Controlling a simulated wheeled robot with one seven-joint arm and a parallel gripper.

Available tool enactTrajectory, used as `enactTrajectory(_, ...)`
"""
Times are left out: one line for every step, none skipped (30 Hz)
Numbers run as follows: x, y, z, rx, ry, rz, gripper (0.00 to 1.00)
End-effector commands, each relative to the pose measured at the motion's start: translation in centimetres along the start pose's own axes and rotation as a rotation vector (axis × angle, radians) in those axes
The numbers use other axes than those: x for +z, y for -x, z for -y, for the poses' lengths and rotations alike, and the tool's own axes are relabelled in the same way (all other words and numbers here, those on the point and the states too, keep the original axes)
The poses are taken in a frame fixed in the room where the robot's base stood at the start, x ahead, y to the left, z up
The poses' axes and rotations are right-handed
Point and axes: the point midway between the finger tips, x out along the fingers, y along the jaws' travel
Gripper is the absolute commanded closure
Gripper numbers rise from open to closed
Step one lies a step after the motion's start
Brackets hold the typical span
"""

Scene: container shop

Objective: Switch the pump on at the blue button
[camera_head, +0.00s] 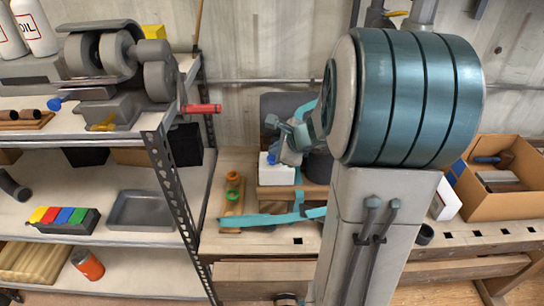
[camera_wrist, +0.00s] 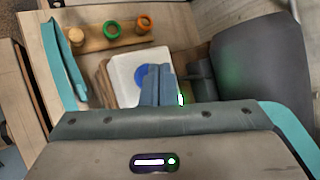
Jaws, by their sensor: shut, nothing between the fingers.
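The blue button (camera_wrist: 143,73) is a round disc on a white box (camera_wrist: 128,72) in the wrist view. My gripper (camera_wrist: 157,68) is shut and empty. In that view its fingertips overlap the button's right edge; I cannot tell whether they touch it. In the head view the white box (camera_head: 276,174) stands on the workbench, with my gripper (camera_head: 284,156) at its top and hiding part of it. A dark grey rounded body (camera_wrist: 262,62), perhaps the pump, stands to the right in the wrist view, with a green glow on its side.
A wooden strip with several coloured rings (camera_head: 233,188) lies left of the box. A shelf unit (camera_head: 172,195) stands to the left; a cardboard box (camera_head: 505,205) stands to the right on the workbench.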

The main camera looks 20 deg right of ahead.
Motion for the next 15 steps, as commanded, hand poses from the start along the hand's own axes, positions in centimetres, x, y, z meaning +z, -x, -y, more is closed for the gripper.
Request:
enactTrajectory(0.0, 0.0, 0.0, 0.0, 0.0, 0.0, 1.0)
enactTrajectory(0.0, 0.0, 0.0, 0.0, 0.0, 0.0, 1.0)
enactTrajectory(0.1, 0.0, 0.0, 0.0, 0.001, 0.0, 1.0)
enactTrajectory(0.1, 0.1, 0.1, 0.0, 0.001, 0.0, 1.0)
enactTrajectory(0.2, 0.2, 0.1, 0.0, 0.001, 0.0, 1.0)
enactTrajectory(0.3, 0.4, 0.3, 0.0, 0.001, 0.0, 1.0)
enactTrajectory(0.4, 0.5, 0.4, 0.0, 0.001, 0.0, 1.0)
enactTrajectory(0.6, 0.7, 0.5, 0.0, 0.002, 0.001, 1.0)
enactTrajectory(0.8, 1.0, 0.7, 0.0, 0.002, 0.001, 1.0)
enactTrajectory(0.9, 1.2, 0.9, 0.0, 0.003, 0.001, 1.0)
enactTrajectory(1.1, 1.5, 1.1, -0.001, 0.003, 0.001, 1.0)
enactTrajectory(1.3, 1.8, 1.3, -0.001, 0.002, 0.001, 1.0)
enactTrajectory(1.5, 2.0, 1.5, -0.001, 0.002, 0.001, 1.0)
enactTrajectory(1.7, 2.2, 1.6, -0.001, 0.001, 0.001, 1.0)
enactTrajectory(1.9, 2.5, 1.8, -0.001, 0.001, 0.001, 1.0)
